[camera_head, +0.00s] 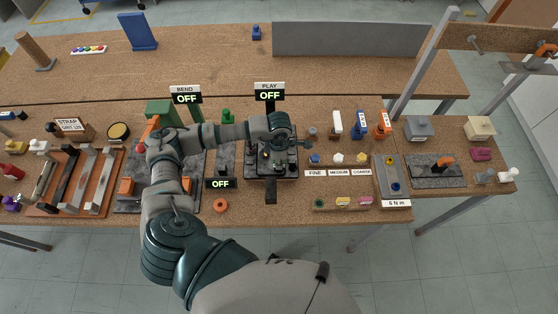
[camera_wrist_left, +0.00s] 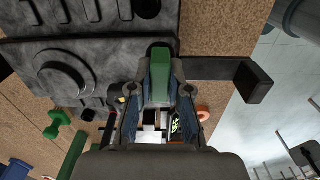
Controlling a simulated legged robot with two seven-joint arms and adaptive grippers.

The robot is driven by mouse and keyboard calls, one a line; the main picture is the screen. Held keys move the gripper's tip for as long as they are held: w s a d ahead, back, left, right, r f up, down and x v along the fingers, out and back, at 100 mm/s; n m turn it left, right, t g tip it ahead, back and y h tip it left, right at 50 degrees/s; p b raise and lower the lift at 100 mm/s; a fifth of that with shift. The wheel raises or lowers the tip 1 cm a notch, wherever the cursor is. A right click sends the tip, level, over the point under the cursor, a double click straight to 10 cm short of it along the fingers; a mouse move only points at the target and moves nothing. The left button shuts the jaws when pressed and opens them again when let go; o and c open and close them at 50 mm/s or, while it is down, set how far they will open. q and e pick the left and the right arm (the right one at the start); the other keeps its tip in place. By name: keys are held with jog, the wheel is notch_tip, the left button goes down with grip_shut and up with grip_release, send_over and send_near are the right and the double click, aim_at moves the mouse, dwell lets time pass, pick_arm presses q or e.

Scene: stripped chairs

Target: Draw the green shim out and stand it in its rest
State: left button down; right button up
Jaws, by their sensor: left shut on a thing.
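My left gripper (camera_head: 273,150) is over the black fixture (camera_head: 289,168) near the middle of the table, below the PLAY sign. In the left wrist view its fingers (camera_wrist_left: 160,100) are shut on the green shim (camera_wrist_left: 161,70), one on each side of it. The shim's far end is at a dark slot in the fixture (camera_wrist_left: 100,50); how deep it sits there I cannot tell. In the head view the wrist hides the shim. I cannot pick out the shim's rest for sure. My right gripper is not in view.
The PLAY sign (camera_head: 269,91) and BEND sign (camera_head: 186,95) stand behind and both read OFF. A dark bar (camera_head: 270,190) juts from the fixture's front. A green knob (camera_head: 227,117) stands to the left, an orange ring (camera_head: 221,205) at front left. Small tools stand to the right.

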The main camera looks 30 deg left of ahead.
pick_arm(q)
jog(key=shift+a+r, duration=0.1)
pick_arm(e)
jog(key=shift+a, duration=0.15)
pick_arm(q)
jog(key=shift+w+r, duration=0.1)
jog(key=shift+r, duration=0.3)
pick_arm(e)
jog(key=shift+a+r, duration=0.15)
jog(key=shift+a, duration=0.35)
pick_arm(q)
jog(key=shift+r, duration=0.15)
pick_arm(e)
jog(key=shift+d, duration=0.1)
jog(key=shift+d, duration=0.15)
pick_arm(q)
jog(key=c, duration=1.7)
grip_release()
grip_shut()
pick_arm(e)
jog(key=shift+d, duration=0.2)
